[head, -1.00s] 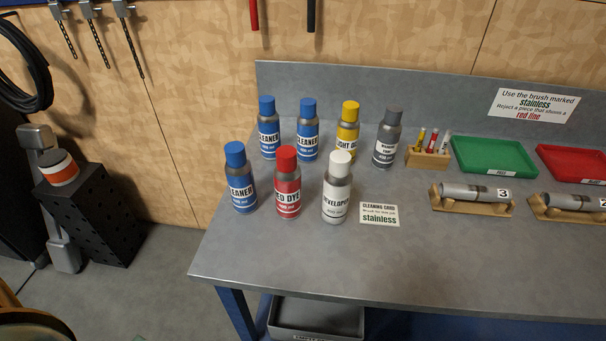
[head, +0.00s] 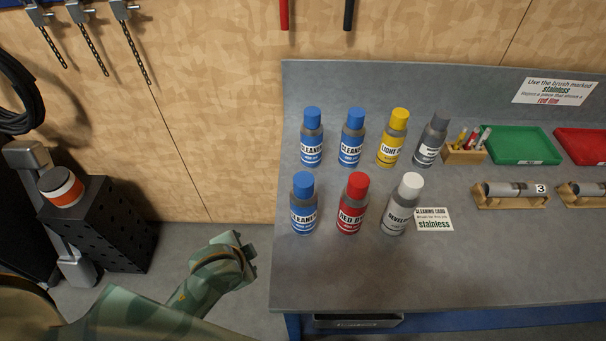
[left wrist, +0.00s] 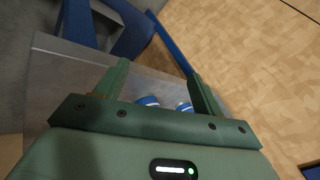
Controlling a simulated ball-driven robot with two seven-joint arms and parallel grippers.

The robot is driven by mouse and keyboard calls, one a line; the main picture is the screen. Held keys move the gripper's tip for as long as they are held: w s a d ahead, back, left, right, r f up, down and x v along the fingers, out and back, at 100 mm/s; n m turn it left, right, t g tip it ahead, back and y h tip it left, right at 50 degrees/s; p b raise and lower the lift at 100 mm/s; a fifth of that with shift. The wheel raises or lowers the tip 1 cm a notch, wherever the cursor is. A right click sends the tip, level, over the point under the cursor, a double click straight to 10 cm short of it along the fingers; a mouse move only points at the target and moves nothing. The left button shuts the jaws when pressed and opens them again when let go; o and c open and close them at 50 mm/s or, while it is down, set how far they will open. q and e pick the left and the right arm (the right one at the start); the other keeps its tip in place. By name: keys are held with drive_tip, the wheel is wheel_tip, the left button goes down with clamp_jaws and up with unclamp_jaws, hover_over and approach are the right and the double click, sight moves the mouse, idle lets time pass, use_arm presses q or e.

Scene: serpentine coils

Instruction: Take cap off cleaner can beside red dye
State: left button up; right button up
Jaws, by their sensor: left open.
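The cleaner can (head: 303,218) stands upright at the left of the front row on the bench, with its blue cap (head: 303,184) on. The red dye can (head: 349,222) stands just to its right, with its red cap on. My left gripper (head: 250,250) is in front of the bench's left edge, left of and apart from the cleaner can. In the left wrist view the left gripper (left wrist: 158,78) has its two green fingers spread with nothing between the tips. Blue and white can parts (left wrist: 148,101) show behind its palm edge; which cans they are I cannot tell.
The bench (head: 330,275) is clear in front of the cans. Two more blue-capped cleaner cans (head: 311,148), a yellow-capped can (head: 392,150) and a grey-capped can (head: 428,152) stand behind. A white-capped developer can (head: 397,218) stands right of the dye, near a card (head: 434,219).

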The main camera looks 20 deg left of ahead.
use_arm(q)
wheel_tip(320, 180, up, 10)
drive_tip(key=w+d+m+t+p, duration=0.1)
drive_tip(key=w+m+p, duration=0.1)
drive_tip(key=w+d+r+m+h, duration=0.2)
drive_tip(key=w+d+r+m, duration=0.15)
drive_tip(key=d, duration=0.25)
drive_tip(key=w+d+r+m+h, duration=0.2)
drive_tip(key=d+m+h, duration=0.1)
drive_tip(key=d+m, duration=0.25)
wheel_tip(320, 180, up, 12)
drive_tip(key=m+g+y, duration=0.3)
drive_tip(key=m+g, duration=0.4)
drive_tip(key=m, duration=1.5)
hover_over(304, 179)
drive_tip(key=a, duration=0.1)
wheel_tip(304, 179, down, 10)
drive_tip(key=shift+d+r+b, duration=0.1)
drive_tip(key=shift+b, duration=1.15)
drive_tip(key=f, duration=0.3)
drive_tip(key=f+b, duration=0.1)
drive_tip(key=f, duration=0.1)
drive_tip(key=shift+d+f, duration=0.2)
drive_tip(key=shift+d, duration=0.2)
drive_tip(key=c, duration=1.1)
